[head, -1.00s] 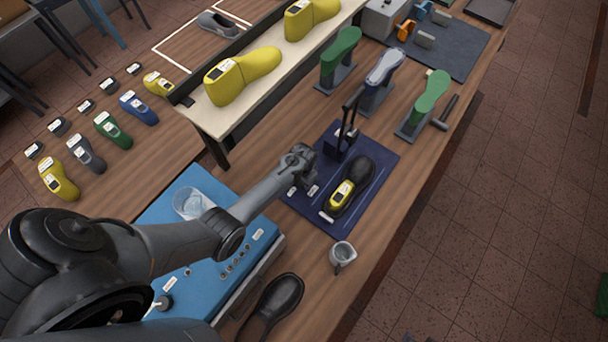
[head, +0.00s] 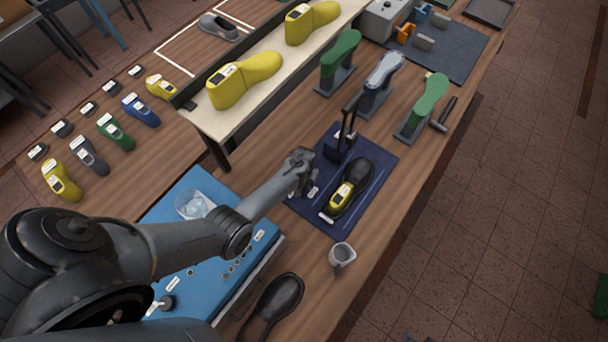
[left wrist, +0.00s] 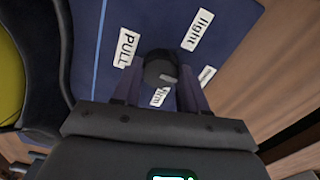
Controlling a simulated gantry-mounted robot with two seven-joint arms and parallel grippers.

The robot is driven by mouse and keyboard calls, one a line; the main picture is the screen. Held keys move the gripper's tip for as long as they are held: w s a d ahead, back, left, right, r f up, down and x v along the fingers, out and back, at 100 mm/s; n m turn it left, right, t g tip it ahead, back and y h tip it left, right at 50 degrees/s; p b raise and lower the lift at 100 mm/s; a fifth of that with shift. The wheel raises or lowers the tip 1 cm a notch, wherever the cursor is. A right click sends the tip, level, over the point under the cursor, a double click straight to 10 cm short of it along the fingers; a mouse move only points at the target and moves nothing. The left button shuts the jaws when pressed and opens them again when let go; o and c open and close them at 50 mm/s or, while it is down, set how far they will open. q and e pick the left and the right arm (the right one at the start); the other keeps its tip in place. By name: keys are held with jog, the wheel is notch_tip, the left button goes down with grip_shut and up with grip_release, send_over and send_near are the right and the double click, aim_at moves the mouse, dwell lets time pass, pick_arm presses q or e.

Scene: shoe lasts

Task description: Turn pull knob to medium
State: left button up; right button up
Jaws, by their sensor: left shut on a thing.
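The pull knob (left wrist: 160,70) is a dark round knob on the dark blue mat (left wrist: 230,20), with a pale mark on its lower right side. White labels around it read "PULL" (left wrist: 126,47), "light" (left wrist: 198,30) and "firm" (left wrist: 160,96); a smaller label (left wrist: 207,76) at the right is unreadable. My left gripper (left wrist: 158,84) is shut on the knob, one finger on each side. In the head view my left gripper (head: 304,184) is at the left side of the mat and hides the knob. My right gripper is not in view.
On the mat, a black shoe (head: 349,188) with a yellow last stands right of my gripper, near a black upright stand (head: 343,140). A blue board (head: 180,235) with a clear glass bowl (head: 193,205) lies under my left arm.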

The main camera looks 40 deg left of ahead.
pick_arm(q)
jog(key=o, duration=1.1)
jog(key=shift+c, duration=0.2)
jog(key=shift+r, duration=0.1)
jog(key=shift+r, duration=0.25)
notch_tip(320, 180, up, 10)
jog(key=p, duration=0.1)
